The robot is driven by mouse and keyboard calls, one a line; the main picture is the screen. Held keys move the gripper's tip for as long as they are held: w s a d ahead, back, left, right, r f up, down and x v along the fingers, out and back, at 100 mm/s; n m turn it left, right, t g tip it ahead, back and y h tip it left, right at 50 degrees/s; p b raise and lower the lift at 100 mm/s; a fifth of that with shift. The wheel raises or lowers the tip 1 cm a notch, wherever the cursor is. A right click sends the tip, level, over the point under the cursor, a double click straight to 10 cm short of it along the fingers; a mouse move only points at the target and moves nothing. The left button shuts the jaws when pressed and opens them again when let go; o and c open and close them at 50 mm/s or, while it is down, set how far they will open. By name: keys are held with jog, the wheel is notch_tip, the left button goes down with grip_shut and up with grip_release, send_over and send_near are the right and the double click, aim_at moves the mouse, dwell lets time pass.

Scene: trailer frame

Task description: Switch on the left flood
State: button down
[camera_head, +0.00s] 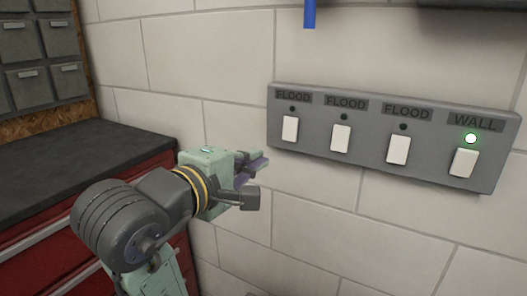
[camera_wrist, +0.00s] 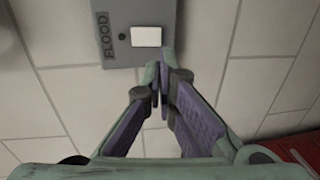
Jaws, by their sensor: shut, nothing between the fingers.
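A grey switch panel (camera_head: 370,158) is fixed to the wall, with three switches labelled FLOOD and one labelled WALL. The left flood switch (camera_head: 290,129) is a white rocker, and the small indicator above it is dark. The middle flood switch (camera_head: 340,138) and right flood switch (camera_head: 398,150) also have dark indicators. My gripper (camera_head: 262,180) is shut and empty, below and left of the left flood switch, apart from it in the head view. In the wrist view, my gripper's fingertips (camera_wrist: 164,76) are close to one white FLOOD rocker (camera_wrist: 146,36); contact cannot be told.
The wall switch (camera_head: 464,163) at the panel's right end has a lit green indicator. A red cabinet (camera_head: 40,238) with a dark top stands at the left, below grey bins (camera_head: 35,84). A blue object (camera_head: 309,13) hangs above the panel.

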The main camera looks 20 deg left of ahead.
aim_at(289, 141)
jog(key=p+x, duration=0.2)
jog(key=x, duration=1)
jog(key=shift+w, duration=0.4)
jog(key=shift+d+f, duration=0.1)
jog(key=shift+w+d+f+t+b, duration=0.1)
jog(key=shift+w+f+t+b, duration=0.2)
jog(key=shift+b, duration=0.2)
jog(key=shift+w+t, duration=0.15)
jog(key=shift+t, duration=0.15)
jog(key=shift+r, duration=0.25)
jog(key=shift+f, duration=0.1)
